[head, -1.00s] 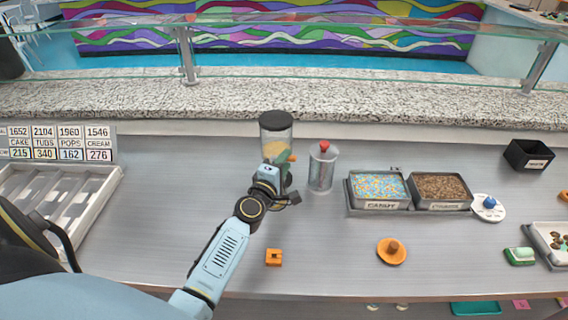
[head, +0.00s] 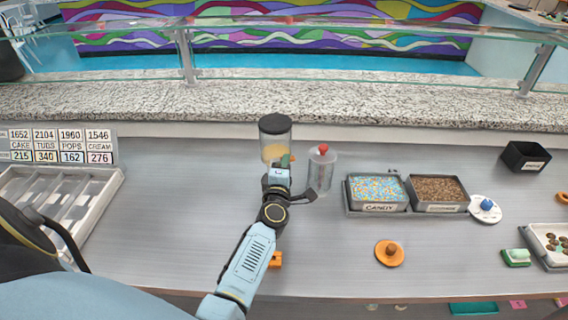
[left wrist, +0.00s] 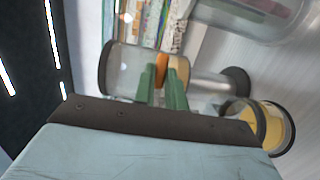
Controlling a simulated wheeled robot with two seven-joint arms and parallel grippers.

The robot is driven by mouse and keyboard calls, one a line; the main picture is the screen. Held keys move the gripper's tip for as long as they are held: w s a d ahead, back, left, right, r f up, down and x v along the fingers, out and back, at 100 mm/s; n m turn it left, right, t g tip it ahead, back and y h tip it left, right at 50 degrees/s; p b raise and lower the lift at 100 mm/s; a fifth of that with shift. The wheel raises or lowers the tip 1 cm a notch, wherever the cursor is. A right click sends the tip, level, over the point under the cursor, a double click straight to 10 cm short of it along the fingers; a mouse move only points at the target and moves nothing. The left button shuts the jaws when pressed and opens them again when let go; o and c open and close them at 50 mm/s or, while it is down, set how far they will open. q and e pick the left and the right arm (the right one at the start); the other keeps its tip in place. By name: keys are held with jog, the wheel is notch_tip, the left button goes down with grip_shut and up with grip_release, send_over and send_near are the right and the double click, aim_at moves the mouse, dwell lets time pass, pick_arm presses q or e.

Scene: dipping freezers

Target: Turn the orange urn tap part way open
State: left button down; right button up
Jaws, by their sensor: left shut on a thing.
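The urn (head: 275,138) is a clear container with a dark lid and yellow contents, standing at the back of the counter; it also shows sideways in the left wrist view (left wrist: 122,68). My left gripper (head: 284,161) is at the urn's lower front, with green fingers. In the left wrist view, the fingers (left wrist: 161,84) are shut on the orange tap (left wrist: 162,64), which shows between and just beyond them. Fingers and wrist hide most of the tap in the head view, so its exact turn cannot be told. My right gripper is not in view.
A clear canister with a red knob (head: 322,172) stands close right of the urn. Candy (head: 377,208) and brown-topping trays lie further right. An orange block (head: 275,260) is partly behind my arm. An orange knobbed disc (head: 389,253) lies at front. A pale compartment tray (head: 100,205) is at left.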

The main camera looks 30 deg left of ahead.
pick_arm(q)
jog(key=shift+w+a+n+g+y+b, duration=0.1)
jog(key=shift+w+n+g+y+b, duration=0.2)
jog(key=shift+n+g+y, duration=0.6)
jog(key=shift+w+a+n+g+y+b, duration=0.15)
jog(key=shift+n+g+y+b, duration=0.4)
jog(key=shift+y, duration=0.55)
jog(key=shift+w+d+n+g+y+b, duration=0.1)
jog(key=shift+w+n+g+y+b, duration=0.15)
jog(key=shift+n+g+y, duration=0.65)
jog(key=shift+a, duration=0.1)
jog(key=c, duration=1.4)
grip_release()
jog(key=shift+c, duration=0.2)
